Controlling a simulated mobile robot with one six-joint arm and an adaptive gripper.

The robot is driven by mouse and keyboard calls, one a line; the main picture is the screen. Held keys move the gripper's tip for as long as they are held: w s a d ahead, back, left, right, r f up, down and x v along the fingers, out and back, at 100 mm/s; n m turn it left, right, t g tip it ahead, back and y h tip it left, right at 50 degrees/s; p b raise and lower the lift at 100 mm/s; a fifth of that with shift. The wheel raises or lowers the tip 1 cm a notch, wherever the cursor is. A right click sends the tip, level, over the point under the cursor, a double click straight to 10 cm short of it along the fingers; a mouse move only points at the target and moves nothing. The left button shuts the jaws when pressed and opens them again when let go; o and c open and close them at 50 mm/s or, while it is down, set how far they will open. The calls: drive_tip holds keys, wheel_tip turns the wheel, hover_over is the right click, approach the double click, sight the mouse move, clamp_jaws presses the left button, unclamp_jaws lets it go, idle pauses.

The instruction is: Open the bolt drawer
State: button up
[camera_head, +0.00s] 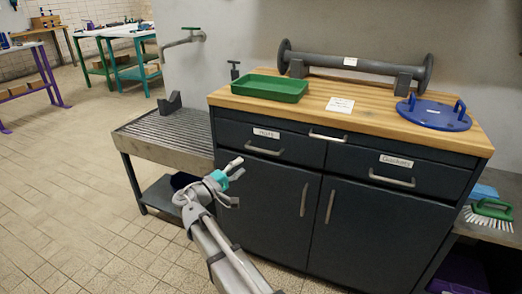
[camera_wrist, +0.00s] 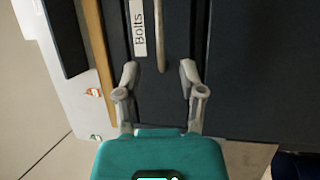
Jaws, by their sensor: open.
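The bolt drawer (camera_head: 232,142) is the upper left drawer of a dark cabinet and looks closed in the head view. It has a white label (camera_head: 266,133) and a pale bar handle (camera_head: 263,150). In the wrist view the label (camera_wrist: 139,28) reads "Bolts", turned sideways, beside the handle (camera_wrist: 160,35). My gripper (camera_head: 235,183) is in front of the cabinet, below and left of the handle in the head view. In the wrist view my gripper (camera_wrist: 159,72) is open and empty. The handle lines up between its fingertips but lies beyond them.
The wooden top (camera_head: 313,105) bears a green tray (camera_head: 270,88), a grey flanged pipe (camera_head: 355,66) and a blue disc (camera_head: 434,114). Another drawer (camera_head: 405,172) is at right, above tall doors (camera_head: 365,230). A slatted metal bench (camera_head: 175,133) stands left. Tiled floor (camera_head: 70,190) is open at left.

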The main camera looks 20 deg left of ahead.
sight(261, 151)
drive_tip(key=p+x, duration=0.1)
drive_tip(key=x, duration=0.9)
drive_tip(key=shift+p, duration=0.3)
drive_tip(key=shift+d, duration=0.1)
drive_tip(key=shift+c, duration=0.2)
clamp_jaws()
